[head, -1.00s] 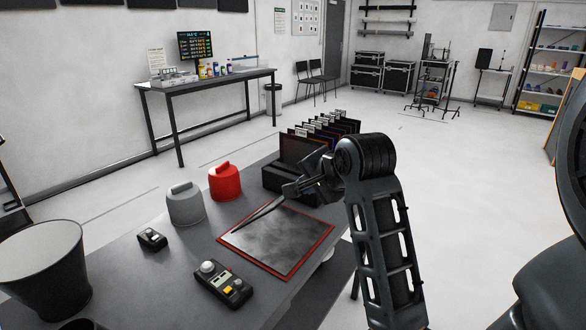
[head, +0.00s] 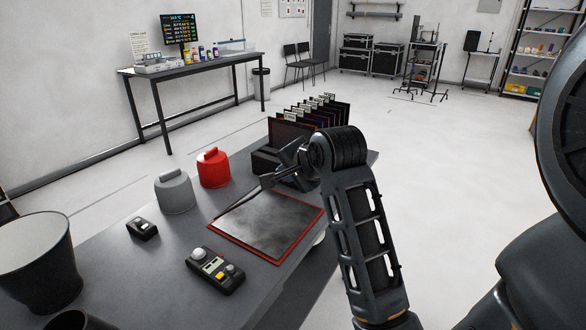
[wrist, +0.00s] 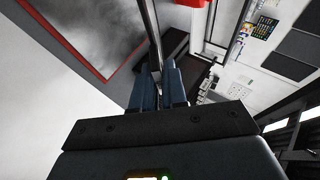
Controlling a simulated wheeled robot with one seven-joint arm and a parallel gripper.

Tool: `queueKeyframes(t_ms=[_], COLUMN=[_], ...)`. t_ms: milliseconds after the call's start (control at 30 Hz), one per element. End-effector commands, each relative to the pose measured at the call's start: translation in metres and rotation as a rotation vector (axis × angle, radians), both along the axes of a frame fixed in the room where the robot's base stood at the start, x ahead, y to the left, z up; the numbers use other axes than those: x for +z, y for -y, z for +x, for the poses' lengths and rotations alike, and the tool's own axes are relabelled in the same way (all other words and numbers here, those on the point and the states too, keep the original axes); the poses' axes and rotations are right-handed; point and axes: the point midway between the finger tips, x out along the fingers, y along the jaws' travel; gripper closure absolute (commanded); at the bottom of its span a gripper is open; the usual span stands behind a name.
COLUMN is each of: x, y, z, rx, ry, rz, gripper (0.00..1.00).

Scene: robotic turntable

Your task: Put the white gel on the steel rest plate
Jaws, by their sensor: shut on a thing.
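My gripper (head: 268,180) is shut on a thin flat gel (head: 244,198), seen nearly edge-on as a dark sliver reaching down and left. It appears above the back-left edge of a smoky grey plate with a red border (head: 268,225); whether they touch is unclear. In the wrist view, my gripper (wrist: 160,72) has the gel (wrist: 154,30) between its fingers as a narrow strip. Its colour cannot be told. The red-bordered plate (wrist: 95,35) lies left of the strip there.
A black rack (head: 263,163) of labelled gels stands behind my gripper. A red canister (head: 214,168) and a grey canister (head: 174,193) stand to the left. Two small control boxes (head: 217,268) (head: 142,228) and a dark bucket (head: 40,265) are nearer.

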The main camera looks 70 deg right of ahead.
Motion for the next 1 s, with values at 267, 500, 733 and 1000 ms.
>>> queueKeyframes(t_ms=[267, 500, 733, 1000], x=[-0.014, -0.026, -0.037, -0.050], y=[0.003, 0.006, 0.010, 0.012], z=[0.015, 0.028, 0.040, 0.054], rx=[0.001, 0.002, 0.000, 0.002], ry=[-0.001, 0.000, 0.000, 0.000], rz=[0.001, 0.000, 0.000, 0.000], gripper=[1.00, 1.00, 1.00, 1.00])
